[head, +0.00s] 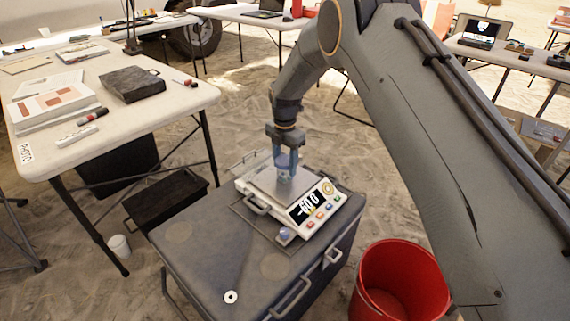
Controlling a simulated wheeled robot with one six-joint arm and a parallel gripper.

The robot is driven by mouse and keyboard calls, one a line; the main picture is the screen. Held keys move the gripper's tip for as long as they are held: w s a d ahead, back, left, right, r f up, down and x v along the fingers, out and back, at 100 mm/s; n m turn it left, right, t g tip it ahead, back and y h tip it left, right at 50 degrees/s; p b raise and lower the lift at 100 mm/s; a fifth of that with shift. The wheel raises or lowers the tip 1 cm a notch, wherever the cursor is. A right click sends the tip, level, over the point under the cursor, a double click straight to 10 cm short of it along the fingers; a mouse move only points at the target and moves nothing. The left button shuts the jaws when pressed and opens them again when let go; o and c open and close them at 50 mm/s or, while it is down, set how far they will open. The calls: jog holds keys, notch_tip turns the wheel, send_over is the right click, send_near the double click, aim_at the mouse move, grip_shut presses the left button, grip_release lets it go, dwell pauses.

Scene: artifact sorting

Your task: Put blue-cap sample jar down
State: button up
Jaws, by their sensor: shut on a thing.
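My gripper (285,170) points straight down over the steel pan of a digital scale (264,187). Its bluish fingers are shut on the blue-cap sample jar (285,160), which is small and mostly hidden between them. The fingertips are at or just above the pan; I cannot tell whether the jar touches it. The scale's dark display reads about -60.0. A small object with a bluish top (285,235) is at the scale's front left corner.
The scale stands on a grey case (200,255) with free room at its left and front. A red bucket (402,285) stands to the right. A white table (170,99) with papers and a dark box (132,84) is at left.

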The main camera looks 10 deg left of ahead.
jog(key=o, duration=1)
jog(key=shift+o, duration=0.2)
notch_tip(320, 180, up, 12)
jog(key=s+d+r+m, duration=0.3)
jog(key=d+r+m, duration=0.1)
jog(key=d, duration=0.2)
jog(key=s+d+r+m, duration=0.3)
jog(key=d+m, duration=0.1)
jog(key=d, duration=0.2)
jog(key=s+d+r+m, duration=0.1)
jog(key=s+d+m, duration=0.9)
jog(key=s, duration=0.4)
jog(key=s+d+r+m, duration=0.1)
jog(key=s+d+m, duration=0.9)
jog(key=s, duration=0.5)
jog(key=shift+s+r+m, duration=0.15)
jog(key=shift+r+m, duration=0.15)
jog(key=shift+m, duration=0.3)
